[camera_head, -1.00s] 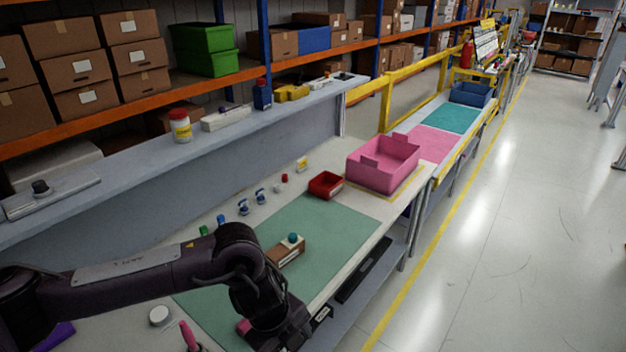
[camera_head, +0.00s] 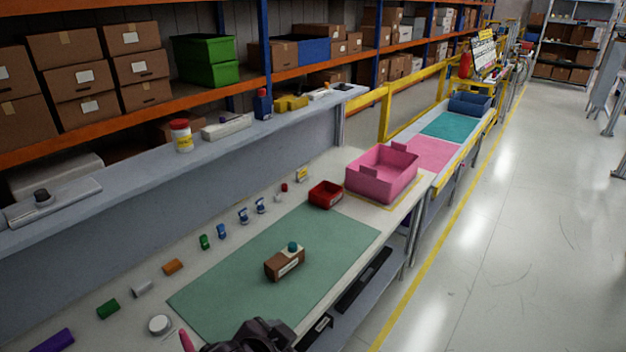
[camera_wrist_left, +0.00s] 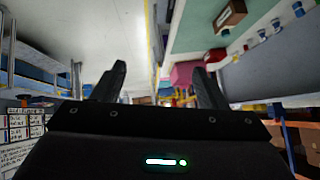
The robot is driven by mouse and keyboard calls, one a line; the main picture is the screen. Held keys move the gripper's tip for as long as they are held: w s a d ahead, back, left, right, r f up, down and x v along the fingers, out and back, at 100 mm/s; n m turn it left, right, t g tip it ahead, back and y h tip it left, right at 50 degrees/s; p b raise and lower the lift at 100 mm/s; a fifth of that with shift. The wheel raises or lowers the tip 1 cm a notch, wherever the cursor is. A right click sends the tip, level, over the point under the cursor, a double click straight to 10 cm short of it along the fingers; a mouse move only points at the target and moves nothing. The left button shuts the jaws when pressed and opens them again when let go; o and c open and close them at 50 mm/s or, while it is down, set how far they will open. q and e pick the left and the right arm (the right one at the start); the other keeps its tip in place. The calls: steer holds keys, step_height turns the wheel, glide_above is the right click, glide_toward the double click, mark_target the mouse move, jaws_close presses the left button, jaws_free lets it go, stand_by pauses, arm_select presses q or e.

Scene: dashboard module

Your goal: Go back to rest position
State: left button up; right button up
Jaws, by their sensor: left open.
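My left gripper shows in the left wrist view (camera_wrist_left: 158,85) with its two black fingers spread apart and nothing between them. In the head view only a dark part of my left arm shows at the bottom edge; its fingertips cannot be made out. The brown dashboard module (camera_head: 285,262), with a teal knob (camera_head: 292,246) on top, stands on the green mat (camera_head: 230,290), clear of the arm. It also shows in the left wrist view (camera_wrist_left: 231,15). My right gripper is in neither view.
A small red bin (camera_head: 325,195) and a pink crate (camera_head: 382,178) stand at the far end of the table. Several small coloured parts line the table's back side below the grey shelf (camera_head: 150,160). The floor aisle at right is clear.

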arm_select(q)
steer(key=s+a+f+n+g+y, duration=0.2)
steer(key=s+a+f+n, duration=0.15)
steer(key=s+a, duration=0.35)
steer(key=s+a+f+n+g+y, duration=0.2)
steer(key=s+a+f+n+g, duration=0.15)
steer(key=a, duration=0.55)
step_height(320, 180, down, 36)
steer(key=s+b, duration=0.2)
steer(key=b, duration=0.5)
steer(key=s+a+f+g+b, duration=0.1)
steer(key=s+f+b, duration=0.1)
steer(key=s+f, duration=0.8)
steer(key=s+a+f+b, duration=0.2)
steer(key=s+f+b, duration=0.1)
steer(key=s+f, duration=0.7)
step_height(320, 180, down, 5)
steer(key=shift+r+m+g, duration=0.15)
steer(key=shift+m+g, duration=0.15)
steer(key=shift+g, duration=0.05)
